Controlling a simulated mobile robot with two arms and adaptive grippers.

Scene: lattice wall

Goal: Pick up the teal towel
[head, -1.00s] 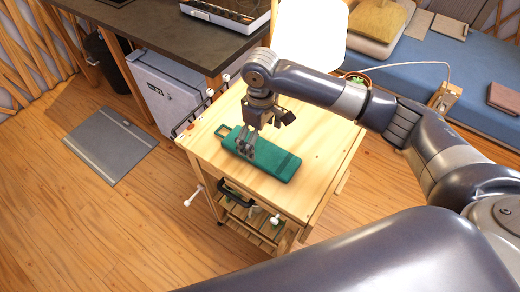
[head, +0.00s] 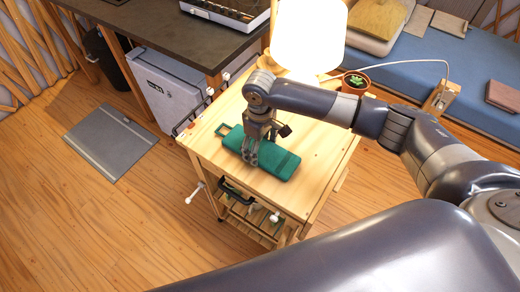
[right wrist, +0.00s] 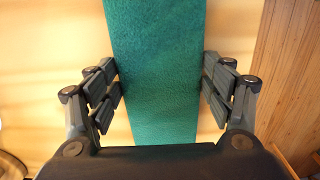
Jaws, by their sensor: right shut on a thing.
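The teal towel (head: 281,164) lies folded flat on top of a light wooden cart (head: 315,165), with a small loop at its left end. My right gripper (head: 250,158) points down over the towel's middle. In the right wrist view the towel (right wrist: 155,70) runs between the two fingers of the gripper (right wrist: 160,95), which touch its long edges from both sides. The gripper is shut on the towel, which appears to rest on the cart top. My left gripper is not in view.
A dark counter (head: 165,30) is behind left. A grey mat (head: 110,140) lies on the floor. The cart top's right part is clear.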

